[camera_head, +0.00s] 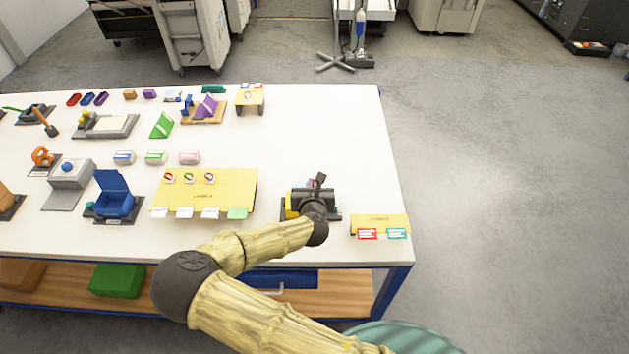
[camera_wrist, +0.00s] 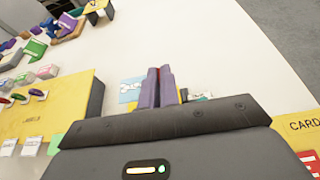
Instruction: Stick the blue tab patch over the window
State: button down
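My gripper (camera_head: 318,182) is over the right part of the white table, between the yellow labels block and the cards block. In the wrist view its two purple-grey fingers (camera_wrist: 159,86) stand side by side, almost touching, with a little red at their tips. I make out nothing held between them. A light blue and white flat piece (camera_wrist: 131,90) lies just left of the fingers, partly hidden by my gripper. I cannot tell whether it is the blue tab patch or the window. The yellow labels block (camera_head: 207,195) bears several small rings and has white and green tags at its front.
The yellow cards block (camera_head: 378,222) with red and teal cards is at the right front. Boxes with blue, green and pink tops (camera_head: 155,157) stand behind the labels block. The table's back right is clear.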

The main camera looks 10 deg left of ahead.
jog(key=shift+w+f, duration=0.2)
jog(key=shift+f, duration=0.15)
jog(key=shift+s+a+f+b, duration=0.1)
jog(key=shift+s+f+b, duration=0.05)
jog(key=shift+f+b, duration=0.35)
jog(key=shift+s+f+b, duration=0.15)
jog(key=shift+f+b, duration=0.3)
jog(key=shift+b, duration=0.05)
jog(key=shift+w+d+f+b, duration=0.1)
jog(key=shift+f+b, duration=0.15)
jog(key=shift+f, duration=0.15)
jog(key=shift+w+d+f+b, duration=0.1)
jog(key=shift+f+b, duration=0.15)
jog(key=shift+f, duration=0.1)
jog(key=shift+s+a+f+b, duration=0.1)
jog(key=shift+f+b, duration=0.7)
jog(key=shift+f, duration=0.25)
jog(key=shift+s+f+b, duration=0.15)
jog(key=shift+f+b, duration=0.25)
jog(key=shift+f, duration=0.15)
dwell(0.5)
jog(key=shift+r, duration=0.15)
jog(key=c, duration=1.3)
grip_release()
jog(key=shift+o, duration=0.2)
jog(key=shift+r, duration=0.1)
